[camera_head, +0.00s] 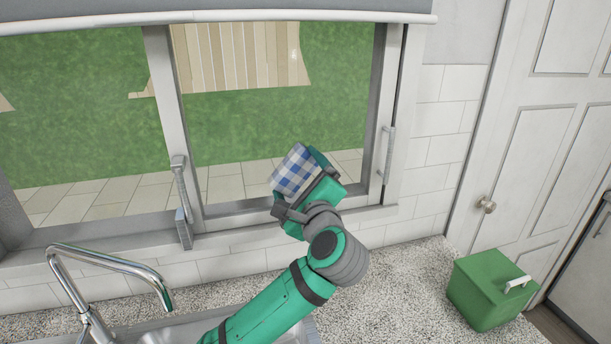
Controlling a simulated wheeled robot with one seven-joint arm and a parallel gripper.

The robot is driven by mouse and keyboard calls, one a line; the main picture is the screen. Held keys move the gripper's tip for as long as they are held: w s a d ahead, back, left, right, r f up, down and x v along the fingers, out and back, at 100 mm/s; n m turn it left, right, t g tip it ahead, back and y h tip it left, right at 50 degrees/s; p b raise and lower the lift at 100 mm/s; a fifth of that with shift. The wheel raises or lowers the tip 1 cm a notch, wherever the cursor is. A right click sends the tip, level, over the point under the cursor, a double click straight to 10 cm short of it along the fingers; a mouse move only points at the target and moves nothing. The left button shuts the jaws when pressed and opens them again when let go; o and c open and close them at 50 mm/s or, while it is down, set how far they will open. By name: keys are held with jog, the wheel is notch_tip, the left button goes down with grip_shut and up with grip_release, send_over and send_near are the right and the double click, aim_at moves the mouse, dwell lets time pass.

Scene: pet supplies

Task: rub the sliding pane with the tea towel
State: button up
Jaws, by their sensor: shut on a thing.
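The tea towel (294,172) is a blue and white checked cloth, bunched at the end of my arm. My gripper (312,180) is shut on it; the fingertips are largely hidden by the cloth and the green housing. The sliding pane (279,120) is the right part of the window, with a grey frame and a vertical handle (388,150) on its right side. The towel is in front of the pane's lower middle in the picture. I cannot tell whether the towel touches the glass.
A chrome tap (110,262) and sink are at lower left. A grey latch handle (181,200) stands at the window's middle post. A green lidded box (490,290) is on the speckled counter (400,290) at right. A white door (540,130) is beyond. A blind (220,12) hangs above.

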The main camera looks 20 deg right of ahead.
jog(key=shift+a, duration=0.6)
jog(key=shift+s, duration=0.15)
jog(key=shift+s, duration=2.9)
jog(key=shift+s, duration=0.1)
jog(key=shift+s, duration=1.4)
